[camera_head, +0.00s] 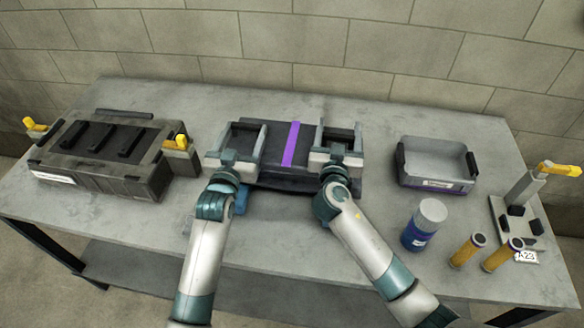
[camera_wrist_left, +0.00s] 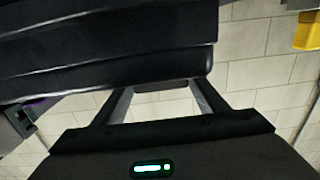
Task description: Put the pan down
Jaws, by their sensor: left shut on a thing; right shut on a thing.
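The pan (camera_head: 272,170) is a dark, wide part with a purple stripe across its middle, at the centre of the table in the head view. My left gripper (camera_head: 241,143) is shut on its left end and my right gripper (camera_head: 338,141) on its right end. The pan looks roughly level; I cannot tell whether its underside touches the table. In the left wrist view a large dark body (camera_wrist_left: 110,45), likely the pan, fills the top, close to the left gripper's fingers (camera_wrist_left: 160,100). The grippers hide parts of the pan's ends.
A dark block with yellow clamps (camera_head: 100,155) stands at left on the grey table (camera_head: 130,225). At right are a grey tray (camera_head: 435,180), a blue canister (camera_head: 421,235), two yellow-brown cylinders (camera_head: 466,252) and a stand with a yellow handle (camera_head: 520,205).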

